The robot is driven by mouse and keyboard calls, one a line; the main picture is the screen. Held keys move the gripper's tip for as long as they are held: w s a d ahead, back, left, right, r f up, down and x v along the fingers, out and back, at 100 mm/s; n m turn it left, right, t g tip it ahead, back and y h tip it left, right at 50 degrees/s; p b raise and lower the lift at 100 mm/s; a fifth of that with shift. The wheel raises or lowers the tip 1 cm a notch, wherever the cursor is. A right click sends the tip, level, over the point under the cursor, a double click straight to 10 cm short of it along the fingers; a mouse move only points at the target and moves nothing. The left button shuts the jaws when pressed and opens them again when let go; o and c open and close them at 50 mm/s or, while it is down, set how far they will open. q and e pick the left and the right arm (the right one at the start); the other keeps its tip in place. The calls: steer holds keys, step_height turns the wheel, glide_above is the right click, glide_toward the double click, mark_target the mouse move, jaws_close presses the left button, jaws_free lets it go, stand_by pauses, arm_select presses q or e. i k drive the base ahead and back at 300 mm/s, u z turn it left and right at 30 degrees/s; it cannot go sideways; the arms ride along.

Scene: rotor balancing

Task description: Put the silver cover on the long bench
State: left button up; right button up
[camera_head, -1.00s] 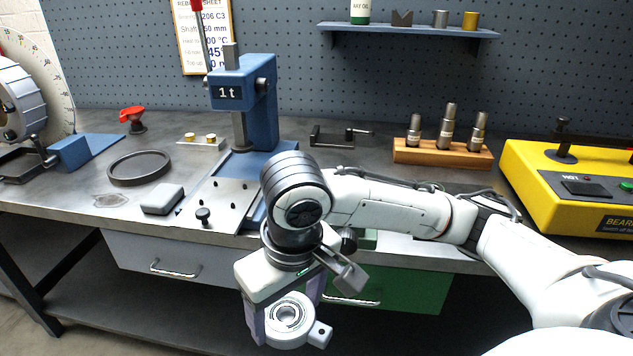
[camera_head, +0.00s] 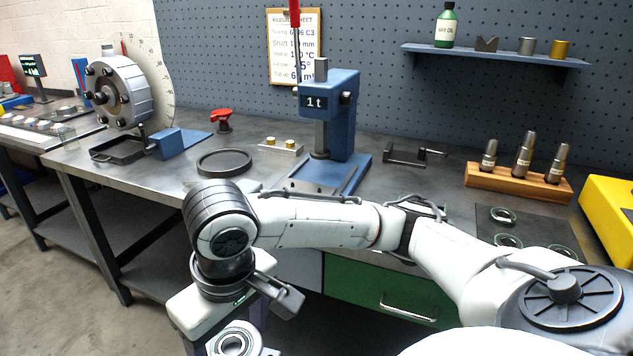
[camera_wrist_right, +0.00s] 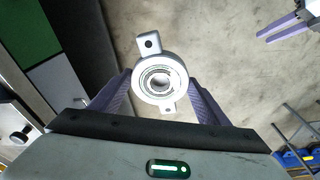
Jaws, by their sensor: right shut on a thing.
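The silver cover (camera_wrist_right: 160,80) is a round ring-like piece with a bearing-like centre and two lugs. It sits between the purple fingers of my right gripper (camera_wrist_right: 158,95), which is shut on it. In the head view the cover (camera_head: 234,342) is at the bottom edge, partly cut off, held in front of the bench and below its top. A long grey bench (camera_head: 262,177) carries the blue press. Purple finger parts of my left gripper (camera_wrist_right: 286,27) show at the upper right of the wrist view; their opening is unclear.
On the bench stand a blue press (camera_head: 330,125), a black ring (camera_head: 224,162), a red-topped item (camera_head: 222,120), a wooden block with metal pieces (camera_head: 518,183) and a rotor-like drum (camera_head: 120,92). Another bench (camera_head: 28,138) with trays stands at the far left. Open floor lies between.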

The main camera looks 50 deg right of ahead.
mark_target(413, 185)
steer(key=u, duration=0.1)
steer(key=i, duration=1)
steer(key=z, duration=2)
